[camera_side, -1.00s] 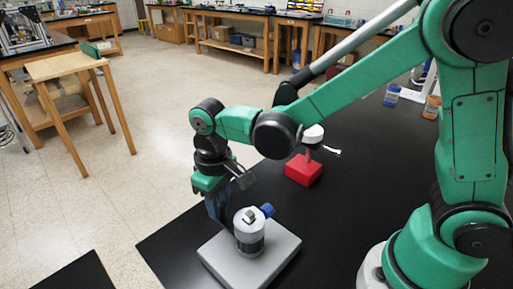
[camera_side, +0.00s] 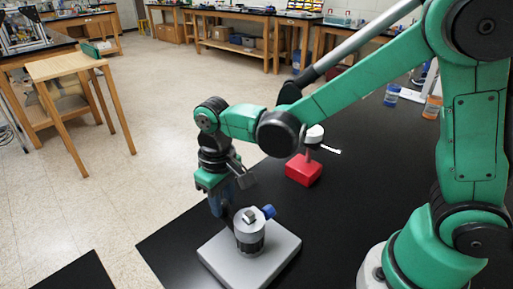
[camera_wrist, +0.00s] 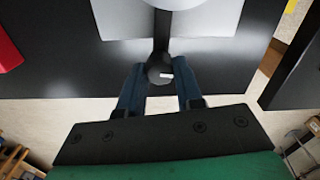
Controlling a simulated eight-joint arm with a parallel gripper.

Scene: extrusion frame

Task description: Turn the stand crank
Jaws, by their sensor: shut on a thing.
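The stand is a white-grey cylinder (camera_side: 249,225) with a dark lower band and a blue knob (camera_side: 268,212), on a grey square base (camera_side: 275,257). Its black crank arm (camera_wrist: 162,28) sticks out from the cylinder toward my gripper in the wrist view and ends in a round black knob (camera_wrist: 159,68). My gripper (camera_wrist: 160,76) has its two blue fingers on either side of this knob and is shut on it. In the side view my gripper (camera_side: 222,208) points down just left of the cylinder, and the crank is mostly hidden there.
A red block (camera_side: 303,170) with a white round top and a small lever stands behind the stand on the black table (camera_side: 345,215). Blue and orange bottles stand at the far right. The table's left edge is close to the stand's base.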

